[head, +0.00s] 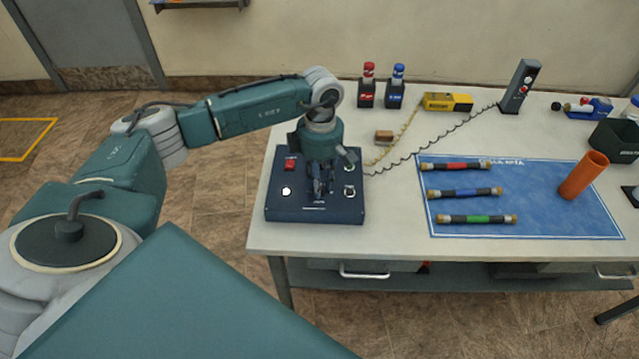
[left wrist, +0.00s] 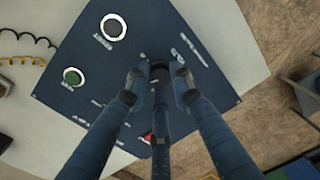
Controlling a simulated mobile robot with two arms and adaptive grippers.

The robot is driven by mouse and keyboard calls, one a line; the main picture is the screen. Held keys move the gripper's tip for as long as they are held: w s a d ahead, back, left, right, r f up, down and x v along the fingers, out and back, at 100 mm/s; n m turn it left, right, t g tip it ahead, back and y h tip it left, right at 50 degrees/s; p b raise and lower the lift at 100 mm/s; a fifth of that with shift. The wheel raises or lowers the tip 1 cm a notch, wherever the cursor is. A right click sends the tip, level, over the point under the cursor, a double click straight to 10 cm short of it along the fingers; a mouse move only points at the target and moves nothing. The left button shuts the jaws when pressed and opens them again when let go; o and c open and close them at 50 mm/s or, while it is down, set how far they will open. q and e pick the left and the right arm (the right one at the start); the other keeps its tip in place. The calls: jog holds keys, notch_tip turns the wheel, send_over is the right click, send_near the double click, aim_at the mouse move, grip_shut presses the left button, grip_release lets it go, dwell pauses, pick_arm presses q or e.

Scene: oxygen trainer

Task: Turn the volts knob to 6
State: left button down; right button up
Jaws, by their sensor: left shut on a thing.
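The dark blue control panel (head: 330,214) sits on the left end of the white table. My left gripper (head: 320,186) points down at the middle of the panel. In the left wrist view, the gripper (left wrist: 160,80) has its fingers on both sides of a black knob (left wrist: 160,70), shut on it. The fingers hide part of the knob, and its pointer is not clear. White lettering lies beside it, too small and blurred to read, so the set number cannot be told. My right gripper is not in view.
The panel also carries a red switch (head: 291,164), a white-ringed round part (left wrist: 113,27) and a green button (left wrist: 73,76). A yellow meter (head: 447,102) and coiled cords stand behind. A blue mat (head: 540,215) with several banded rods and an orange tube (head: 584,175) lies to the right.

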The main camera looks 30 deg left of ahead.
pick_arm(q)
jog(key=n+b, duration=0.2)
jog(key=n, duration=0.3)
jog(key=n+b, duration=0.1)
jog(key=n, duration=0.4)
jog(key=shift+a+n, duration=0.1)
jog(key=shift+n, duration=0.3)
jog(key=n+b, duration=0.1)
jog(key=n, duration=0.5)
jog(key=shift+t, duration=0.4)
jog(key=n, duration=0.5)
jog(key=shift+r+n, duration=0.1)
jog(key=shift+n, duration=0.2)
jog(key=c, duration=1.5)
grip_release()
jog(key=r, duration=1.2)
jog(key=shift+s+a, duration=0.15)
jog(key=shift+s, duration=0.1)
